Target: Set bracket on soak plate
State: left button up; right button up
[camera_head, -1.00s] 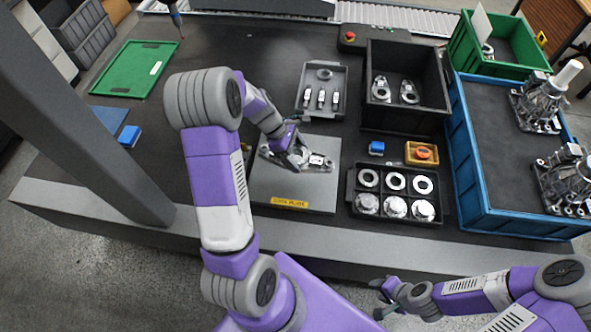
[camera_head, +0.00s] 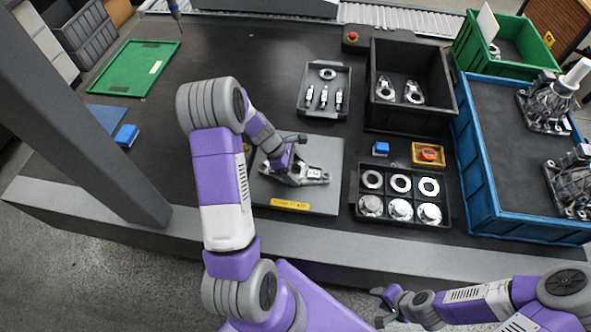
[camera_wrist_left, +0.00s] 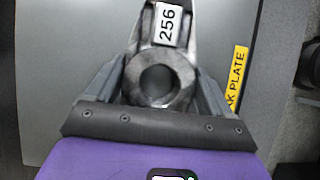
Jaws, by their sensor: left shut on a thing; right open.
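The soak plate (camera_head: 322,200) is a flat grey square with a yellow label along its front edge, and the label also shows in the left wrist view (camera_wrist_left: 237,78). The bracket (camera_head: 315,175) is a metal part with a white tag, over the middle of the plate; I cannot tell whether it touches it. In the left wrist view the bracket (camera_wrist_left: 185,88) shows a round bored boss and the tag "256". My left gripper (camera_head: 284,170) is shut on the bracket's boss end, one finger on each side. My right gripper (camera_head: 381,300) is open and empty, in front of the table edge.
Right of the plate is a black tray (camera_head: 355,212) with rings and round parts. Behind it are a blue block (camera_head: 380,149) and an orange button box (camera_head: 428,153). A grey tray (camera_head: 345,97), black bin (camera_head: 410,121) and blue crate (camera_head: 478,190) stand further back and right.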

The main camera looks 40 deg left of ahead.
pick_arm(q)
jog(key=o, duration=1.4)
jog(key=shift+c, duration=0.2)
jog(key=shift+r, duration=0.25)
jog(key=p+v, duration=0.3)
jog(key=v, duration=0.8)
jog(key=shift+s+a+r+p, duration=0.15)
jog(key=shift+a+r+p, duration=0.1)
jog(key=shift+p, duration=0.1)
